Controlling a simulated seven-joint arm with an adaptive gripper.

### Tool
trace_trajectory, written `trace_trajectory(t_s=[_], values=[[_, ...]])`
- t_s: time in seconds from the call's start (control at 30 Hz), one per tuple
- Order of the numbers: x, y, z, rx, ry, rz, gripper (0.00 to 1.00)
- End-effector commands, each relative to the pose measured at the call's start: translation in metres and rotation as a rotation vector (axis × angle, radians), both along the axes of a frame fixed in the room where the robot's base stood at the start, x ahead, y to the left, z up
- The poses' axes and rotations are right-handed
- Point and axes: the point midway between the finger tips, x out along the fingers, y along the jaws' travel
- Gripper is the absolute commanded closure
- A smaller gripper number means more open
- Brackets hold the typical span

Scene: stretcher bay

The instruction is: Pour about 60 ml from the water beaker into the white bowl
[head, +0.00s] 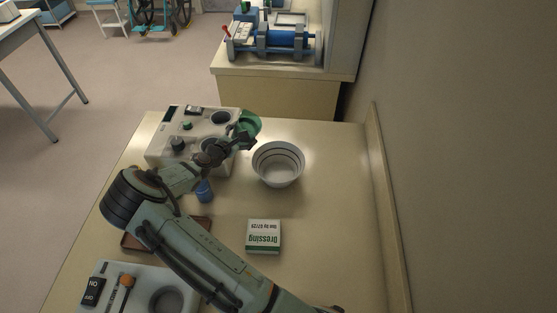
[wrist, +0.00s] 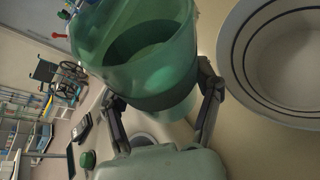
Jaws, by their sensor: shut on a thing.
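The green water beaker (wrist: 156,56) is between my gripper's fingers (wrist: 163,100) in the wrist view. My gripper is shut on it, and it looks tilted in that view. In the head view the beaker (head: 250,123) shows just past my gripper (head: 246,141), held up near the back of the table, left of the bowl. The white bowl (head: 278,165) with dark rings stands on the table, just right of the gripper. Its inside (wrist: 290,60) shows at the right of the wrist view and looks empty. I see no stream between beaker and bowl.
A grey device with knobs (head: 160,150) stands left of the bowl, under my arm. A blue cup (head: 204,191), a brown tray (head: 128,241) and a dressing box (head: 264,236) are nearer. Another device (head: 94,291) is at front left. A wall borders the right; table right of the box is clear.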

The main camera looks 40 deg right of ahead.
Motion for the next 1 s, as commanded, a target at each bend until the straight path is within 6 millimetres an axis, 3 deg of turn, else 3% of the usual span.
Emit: trace_trajectory(t_s=[0.07, 0.23, 0.4, 1.0], values=[[0.007, 0.002, -0.005, -0.034, 0.085, 0.003, 0.76], [0.014, 0.005, 0.008, -0.095, 0.251, 0.000, 0.76], [0.018, 0.006, 0.003, -0.137, 0.367, -0.001, 0.76], [0.019, 0.006, 0.003, -0.150, 0.409, -0.003, 0.76]])
